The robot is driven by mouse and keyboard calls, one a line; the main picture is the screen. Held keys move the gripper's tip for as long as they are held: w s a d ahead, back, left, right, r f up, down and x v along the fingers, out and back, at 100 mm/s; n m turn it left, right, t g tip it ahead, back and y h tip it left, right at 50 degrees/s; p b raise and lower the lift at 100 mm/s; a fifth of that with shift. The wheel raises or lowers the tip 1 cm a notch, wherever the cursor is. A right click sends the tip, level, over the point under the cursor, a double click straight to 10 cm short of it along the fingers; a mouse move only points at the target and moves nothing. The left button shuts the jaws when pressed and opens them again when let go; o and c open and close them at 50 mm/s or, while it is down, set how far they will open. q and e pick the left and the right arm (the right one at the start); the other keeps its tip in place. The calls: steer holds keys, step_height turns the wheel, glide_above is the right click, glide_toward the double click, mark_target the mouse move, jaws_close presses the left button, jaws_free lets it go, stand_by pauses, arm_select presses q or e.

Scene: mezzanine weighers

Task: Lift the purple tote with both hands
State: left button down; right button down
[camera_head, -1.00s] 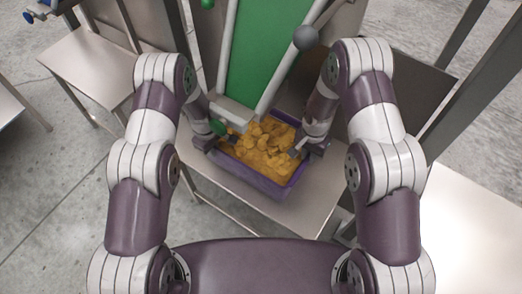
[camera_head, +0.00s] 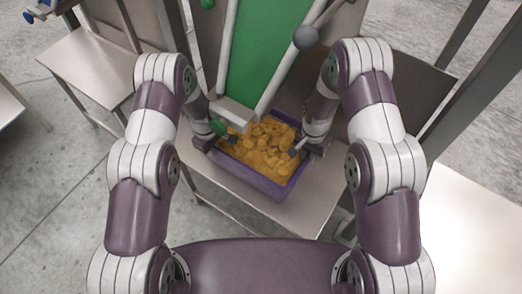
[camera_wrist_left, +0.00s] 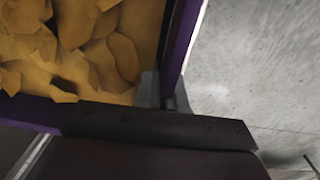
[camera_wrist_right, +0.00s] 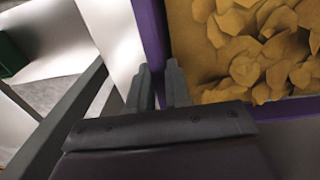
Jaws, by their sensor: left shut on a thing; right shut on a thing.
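The purple tote (camera_head: 243,176) is full of yellow-orange chip-like pieces (camera_head: 262,150). It is at the steel table below the green conveyor; I cannot tell whether its base touches the table. My left gripper (camera_head: 224,137) is shut on its left wall; in the left wrist view the fingers (camera_wrist_left: 163,92) are on either side of the purple wall (camera_wrist_left: 177,45). My right gripper (camera_head: 301,142) is shut on the right wall; in the right wrist view its fingers (camera_wrist_right: 160,85) straddle the purple wall (camera_wrist_right: 150,30). The tote's base is hidden.
The green inclined conveyor (camera_head: 262,50) comes down with its end close to the tote's far rim. A grey ball knob (camera_head: 306,38) stands beside it. The steel table (camera_head: 312,195) is bare in front and right of the tote. Another steel table (camera_head: 90,70) is at the left.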

arm_select(q)
steer(key=shift+w+r, duration=0.1)
steer(key=shift+r, duration=0.1)
arm_select(e)
steer(key=shift+w+r, duration=0.1)
steer(key=shift+r, duration=0.05)
